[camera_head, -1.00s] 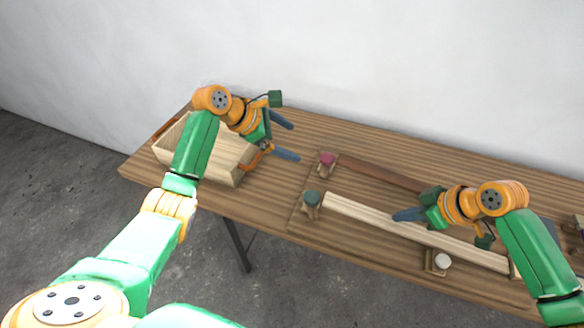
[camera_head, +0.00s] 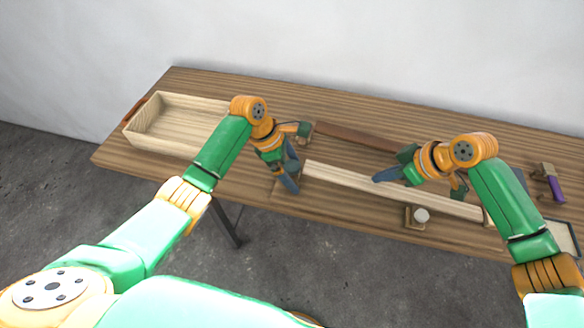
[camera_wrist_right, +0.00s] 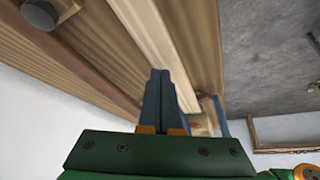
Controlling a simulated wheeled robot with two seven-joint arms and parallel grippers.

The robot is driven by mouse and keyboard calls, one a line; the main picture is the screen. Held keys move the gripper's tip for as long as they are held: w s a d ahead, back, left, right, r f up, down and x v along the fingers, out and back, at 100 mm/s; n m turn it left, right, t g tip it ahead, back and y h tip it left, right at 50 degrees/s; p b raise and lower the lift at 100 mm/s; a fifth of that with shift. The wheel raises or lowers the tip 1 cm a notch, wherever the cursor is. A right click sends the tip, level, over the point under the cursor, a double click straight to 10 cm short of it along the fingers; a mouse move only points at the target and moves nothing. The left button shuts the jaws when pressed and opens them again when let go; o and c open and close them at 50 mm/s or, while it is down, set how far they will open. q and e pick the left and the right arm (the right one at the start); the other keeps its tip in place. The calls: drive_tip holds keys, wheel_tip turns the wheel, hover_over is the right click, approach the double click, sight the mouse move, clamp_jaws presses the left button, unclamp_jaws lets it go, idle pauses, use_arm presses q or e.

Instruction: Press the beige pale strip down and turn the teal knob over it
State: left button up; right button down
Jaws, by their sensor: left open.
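The beige pale strip (camera_head: 400,192) lies lengthwise along the front of the table; it also shows in the right wrist view (camera_wrist_right: 150,35). My right gripper (camera_head: 378,179) has its fingers together over the strip's middle, and they point at it in the right wrist view (camera_wrist_right: 160,75). I cannot tell whether they touch it. My left gripper (camera_head: 293,174) is open and points down at the strip's left end, where the teal knob was seen earlier. The teal knob is now hidden behind that gripper, so I cannot tell whether the fingers are around it.
A dark brown strip (camera_head: 350,136) lies behind the pale one. A white knob (camera_head: 421,215) on a small block stands in front of it. An open wooden box (camera_head: 150,145) is at the left. A purple-handled tool (camera_head: 556,188) lies at the right.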

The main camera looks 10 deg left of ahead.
use_arm(q)
drive_tip(key=c, duration=1)
use_arm(e)
drive_tip(key=shift+f, duration=0.15)
